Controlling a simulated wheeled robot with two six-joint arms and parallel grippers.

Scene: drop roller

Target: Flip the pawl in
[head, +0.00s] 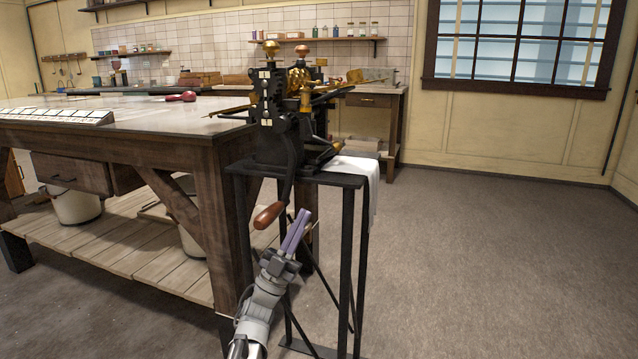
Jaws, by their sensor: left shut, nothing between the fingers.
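The black and brass roller machine (270,98) stands on a narrow black metal stand (338,180). Its crank arm hangs down on the near side and ends in a reddish-brown wooden handle (268,215). I cannot pick out the pawl for certain among the small dark parts of the machine. My left gripper (303,216) is shut and empty, with purple fingers pointing up. In the picture it is just right of the crank handle and below the stand top; I cannot tell how far apart they are in depth. My right gripper is out of view.
A large wooden workbench (130,138) stands left of the machine, with a white sectioned tray (55,116) and a red-handled tool (181,97) on it. A white cloth (360,168) hangs over the stand's right edge. The floor on the right is clear.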

